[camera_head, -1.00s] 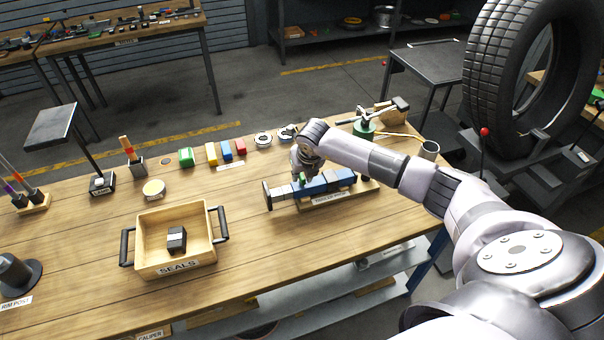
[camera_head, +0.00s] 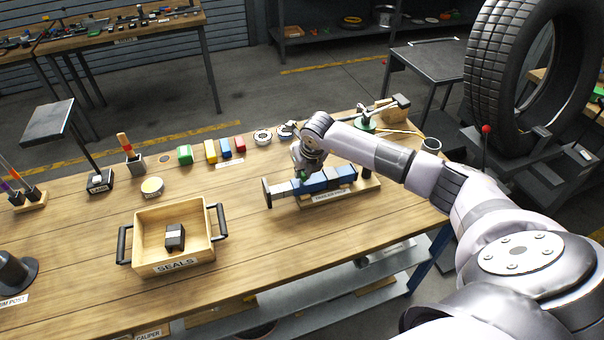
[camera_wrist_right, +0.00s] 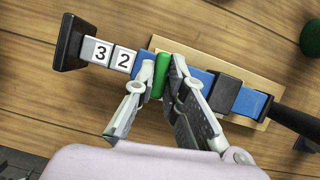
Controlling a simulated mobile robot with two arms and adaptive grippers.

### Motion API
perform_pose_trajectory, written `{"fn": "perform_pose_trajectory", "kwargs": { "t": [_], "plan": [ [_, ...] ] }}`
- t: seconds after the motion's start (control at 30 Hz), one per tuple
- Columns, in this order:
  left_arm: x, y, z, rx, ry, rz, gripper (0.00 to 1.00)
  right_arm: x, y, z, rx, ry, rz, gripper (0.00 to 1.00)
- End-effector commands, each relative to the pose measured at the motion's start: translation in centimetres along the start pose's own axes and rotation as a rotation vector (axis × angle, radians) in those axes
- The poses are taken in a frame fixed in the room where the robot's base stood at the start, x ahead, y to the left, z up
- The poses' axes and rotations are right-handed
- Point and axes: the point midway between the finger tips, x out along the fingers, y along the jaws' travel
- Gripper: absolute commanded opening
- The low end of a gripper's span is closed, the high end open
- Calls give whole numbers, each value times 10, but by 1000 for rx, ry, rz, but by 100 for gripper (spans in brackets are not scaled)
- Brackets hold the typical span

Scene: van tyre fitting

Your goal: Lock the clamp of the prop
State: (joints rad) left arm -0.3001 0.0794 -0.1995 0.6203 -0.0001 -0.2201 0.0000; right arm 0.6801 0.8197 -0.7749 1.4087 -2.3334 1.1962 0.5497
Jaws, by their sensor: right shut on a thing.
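The prop is a blue bar (camera_head: 340,177) lying on a wooden base with a label on the bench. It also shows in the right wrist view (camera_wrist_right: 202,82). Its left end has a black foot (camera_wrist_right: 72,42) and white blocks marked 3 and 2 (camera_wrist_right: 110,56). The clamp is a green lever (camera_wrist_right: 179,76) across the bar, beside the 2 block. My right gripper (camera_wrist_right: 170,74) is shut on the green lever, with a finger on either side of it. In the head view, my right gripper (camera_head: 303,172) is over the prop and mostly covers the lever. My left gripper is not in view.
A wooden SEALS tray (camera_head: 179,266) with black handles holds a dark block (camera_head: 175,237). Green, yellow, blue and red blocks (camera_head: 211,152) stand behind. Two ring-shaped parts (camera_head: 263,138) lie near my wrist.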

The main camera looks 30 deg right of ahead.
Motion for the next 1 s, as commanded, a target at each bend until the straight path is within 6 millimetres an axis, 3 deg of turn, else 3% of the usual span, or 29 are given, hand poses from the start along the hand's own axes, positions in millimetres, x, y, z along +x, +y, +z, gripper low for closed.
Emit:
{"fn": "perform_pose_trajectory", "kwargs": {
  "t": [0.4,1.0],
  "plan": [
    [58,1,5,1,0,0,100,6,-3,0,-333,-4,138,0],
    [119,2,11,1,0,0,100,4,-5,2,-859,-4,356,0]
  ]
}}
